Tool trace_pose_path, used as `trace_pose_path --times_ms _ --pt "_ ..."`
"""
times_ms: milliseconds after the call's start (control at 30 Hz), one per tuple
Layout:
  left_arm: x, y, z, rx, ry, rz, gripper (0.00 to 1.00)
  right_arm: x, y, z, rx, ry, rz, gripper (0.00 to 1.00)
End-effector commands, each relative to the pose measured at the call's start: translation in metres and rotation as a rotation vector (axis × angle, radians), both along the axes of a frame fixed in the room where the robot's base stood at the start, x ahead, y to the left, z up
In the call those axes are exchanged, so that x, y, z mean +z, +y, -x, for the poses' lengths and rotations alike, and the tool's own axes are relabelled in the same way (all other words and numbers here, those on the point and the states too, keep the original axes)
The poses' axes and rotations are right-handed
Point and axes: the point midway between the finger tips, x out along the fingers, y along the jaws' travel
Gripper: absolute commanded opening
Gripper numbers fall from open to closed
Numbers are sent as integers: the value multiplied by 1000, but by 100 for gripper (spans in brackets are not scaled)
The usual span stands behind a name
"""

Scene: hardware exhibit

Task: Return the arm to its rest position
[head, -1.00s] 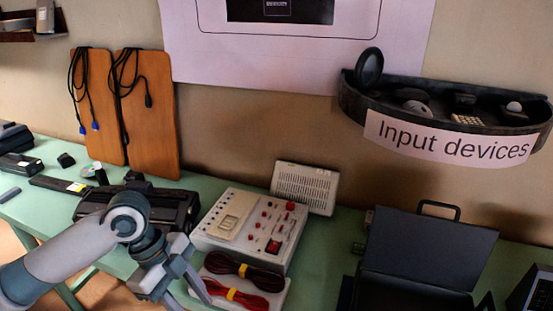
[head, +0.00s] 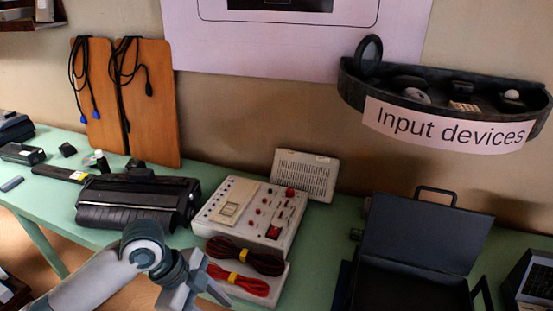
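My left arm comes in from the lower left, in front of the green table. Its gripper (head: 205,291) is at the bottom of the head view, left of the coiled cables. Its fingers point toward the lower right, and a finger shows near the red cable. I cannot tell whether the fingers are apart or hold anything, as they are partly cut off by the frame. My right gripper is not clearly in view; a small dark curved piece at the open case's right edge cannot be made out.
The green table (head: 60,200) bears a black device (head: 130,200), a white control box (head: 245,212), a red cable coil (head: 240,283), a black cable coil (head: 250,258) and an open dark case (head: 420,235). A wall shelf labelled "Input devices" (head: 445,125) hangs above.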

Motion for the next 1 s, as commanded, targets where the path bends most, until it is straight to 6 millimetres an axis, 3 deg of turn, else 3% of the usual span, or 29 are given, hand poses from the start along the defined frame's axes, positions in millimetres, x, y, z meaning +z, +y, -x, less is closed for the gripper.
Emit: trace_pose_path --times_ms 200,467,667,1000 --pt "-35 -24 16 204 4 62 40 0 0 0 0 1 0 27" --pt "-72 -29 35 529 28 112 40 0 0 1 0 1 0 27" --pt "-101 -12 59 815 60 110 40 0 -1 1 0 1 1 27" --pt "-143 46 118 1265 102 20 40 0 -3 1 1 1 3 27"
